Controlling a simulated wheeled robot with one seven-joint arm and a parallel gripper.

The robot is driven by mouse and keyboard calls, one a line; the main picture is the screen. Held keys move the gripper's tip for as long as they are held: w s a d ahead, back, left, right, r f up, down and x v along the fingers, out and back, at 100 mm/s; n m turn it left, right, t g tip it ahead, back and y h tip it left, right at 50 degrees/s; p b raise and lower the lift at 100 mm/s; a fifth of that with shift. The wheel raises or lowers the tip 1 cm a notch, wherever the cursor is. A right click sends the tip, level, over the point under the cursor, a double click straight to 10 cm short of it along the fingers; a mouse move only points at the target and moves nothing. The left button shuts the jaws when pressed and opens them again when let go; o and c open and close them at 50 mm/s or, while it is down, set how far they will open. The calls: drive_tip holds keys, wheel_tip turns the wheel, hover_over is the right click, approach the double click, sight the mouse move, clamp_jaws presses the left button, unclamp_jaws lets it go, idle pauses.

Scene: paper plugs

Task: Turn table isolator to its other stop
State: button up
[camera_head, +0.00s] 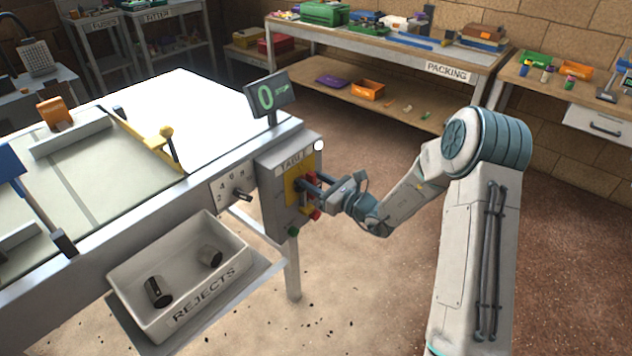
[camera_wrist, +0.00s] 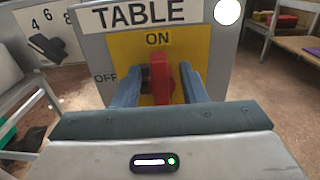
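The table isolator is a red handle (camera_wrist: 160,77) on a yellow plate (camera_wrist: 128,46) on the grey box marked TABLE. The handle stands upright, its top towards ON; OFF is marked at the left. My gripper (camera_wrist: 163,88) has one finger on each side of the handle, with a visible gap on both sides. It is open around the handle and not shut on it. In the head view my gripper (camera_head: 316,187) is at the box front and mostly hides the handle. A round white lamp (camera_wrist: 228,12) glows at the box's top right corner.
A numbered dial (camera_head: 241,194) is left of the box. Green and red buttons (camera_head: 293,231) sit low on it. A display (camera_head: 266,97) above shows a green 0. The REJECTS bin (camera_head: 237,257) holds two dark cylinders. The PACKING bench (camera_head: 400,56) stands behind.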

clamp_jaws()
